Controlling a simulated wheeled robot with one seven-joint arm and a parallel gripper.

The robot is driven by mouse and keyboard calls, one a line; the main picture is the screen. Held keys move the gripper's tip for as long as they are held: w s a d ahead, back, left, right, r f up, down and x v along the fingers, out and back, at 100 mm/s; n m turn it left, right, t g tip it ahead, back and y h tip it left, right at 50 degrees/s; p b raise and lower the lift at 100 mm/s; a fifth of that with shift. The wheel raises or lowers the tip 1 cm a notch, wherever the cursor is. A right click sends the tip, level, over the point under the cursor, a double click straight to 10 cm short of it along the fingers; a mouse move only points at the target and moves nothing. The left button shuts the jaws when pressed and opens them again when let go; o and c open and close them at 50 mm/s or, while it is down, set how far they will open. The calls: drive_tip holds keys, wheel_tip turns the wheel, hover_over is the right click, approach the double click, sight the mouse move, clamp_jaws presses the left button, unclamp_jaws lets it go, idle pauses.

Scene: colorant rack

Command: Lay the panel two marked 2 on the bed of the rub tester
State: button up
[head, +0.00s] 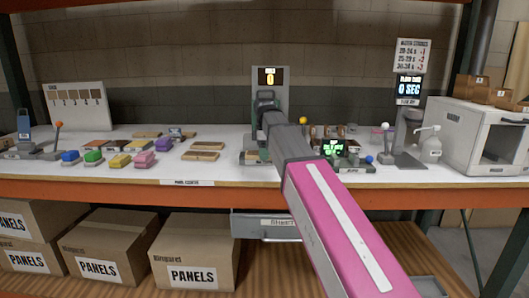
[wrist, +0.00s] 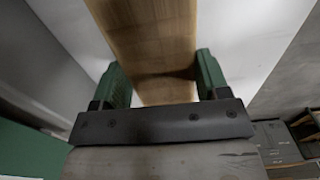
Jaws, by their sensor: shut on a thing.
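My gripper (wrist: 160,78) is shut on a light wooden panel (wrist: 152,30), its green fingers on the panel's two long sides. No number shows on the part of the panel in view. In the head view my arm reaches to the middle of the bench, and its end is in front of a grey upright stand (head: 258,76) with a yellow 0 display, which looks like the rub tester. The arm hides most of its base and bed. The held panel cannot be made out in the head view, so whether it touches the bed cannot be told.
Wooden panels (head: 202,151) lie left of the arm on the white bench (head: 215,173). Coloured blocks (head: 115,159) stand farther left. Right of the arm are a small green-lit display (head: 333,148), a timer stand (head: 408,130) and a white cabinet (head: 468,135).

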drive_tip(key=shift+f, duration=0.1)
drive_tip(key=o, duration=1)
drive_tip(key=shift+c, duration=0.2)
wheel_tip(320, 180, up, 12)
